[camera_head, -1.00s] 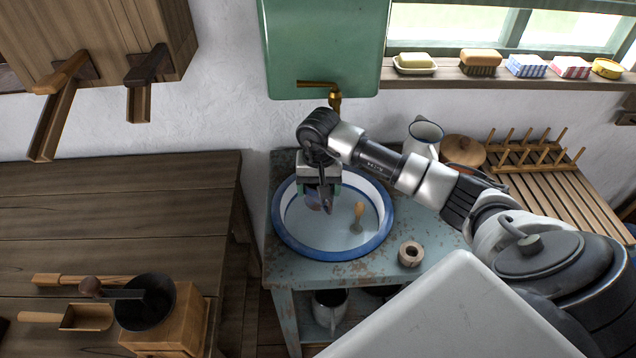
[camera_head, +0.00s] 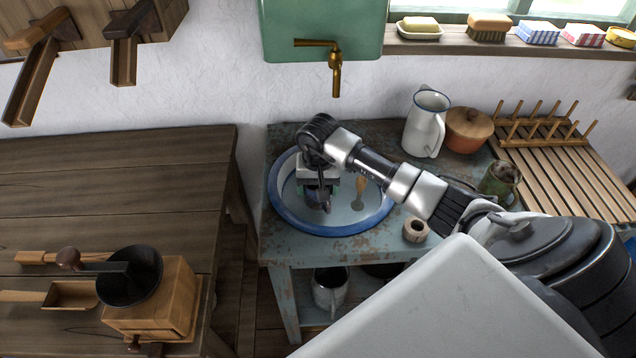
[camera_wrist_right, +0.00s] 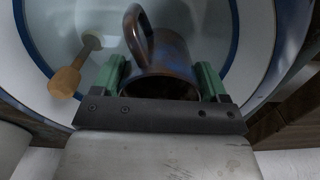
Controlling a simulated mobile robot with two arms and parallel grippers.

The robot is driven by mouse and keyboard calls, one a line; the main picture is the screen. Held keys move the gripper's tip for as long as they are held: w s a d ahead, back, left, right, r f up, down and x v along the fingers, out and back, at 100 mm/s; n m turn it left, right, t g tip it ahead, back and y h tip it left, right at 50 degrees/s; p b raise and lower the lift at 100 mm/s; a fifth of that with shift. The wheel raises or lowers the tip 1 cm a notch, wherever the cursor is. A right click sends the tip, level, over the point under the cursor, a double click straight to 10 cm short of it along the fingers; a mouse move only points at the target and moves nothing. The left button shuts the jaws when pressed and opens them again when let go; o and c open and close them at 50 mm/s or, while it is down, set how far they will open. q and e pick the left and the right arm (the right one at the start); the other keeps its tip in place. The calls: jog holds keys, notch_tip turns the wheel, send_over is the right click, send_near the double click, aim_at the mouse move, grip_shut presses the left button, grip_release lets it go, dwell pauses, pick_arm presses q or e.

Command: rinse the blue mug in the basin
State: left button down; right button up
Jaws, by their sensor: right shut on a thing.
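The blue mug (camera_wrist_right: 170,55), dark blue with brownish patches, is between the green fingers of my right gripper (camera_wrist_right: 165,80) in the right wrist view. Its handle points up and to the left there. In the head view my right gripper (camera_head: 318,190) points down inside the basin, shut on the mug, which is mostly hidden. The basin (camera_head: 335,229) is white with a blue rim and stands on the worn blue-grey washstand. I cannot tell how much water is in it or whether the mug touches it. The brass tap (camera_head: 336,75) is above and behind. My left gripper is not in view.
A wooden-handled brush (camera_head: 360,187) lies in the basin, right of the gripper. A white jug (camera_head: 426,122), a lidded brown pot (camera_head: 468,130), a green mug (camera_head: 499,183) and a small ring-shaped item (camera_head: 415,230) are to the right. A coffee grinder (camera_head: 155,300) stands on the left table.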

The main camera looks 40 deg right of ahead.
jog(key=shift+f+b, duration=1.25)
jog(key=shift+f, duration=1.05)
dwell(0.9)
notch_tip(320, 180, up, 15)
jog(key=p, duration=0.9)
dwell(0.5)
dwell(2.0)
jog(key=shift+r+p, duration=1)
jog(key=shift+r, duration=1)
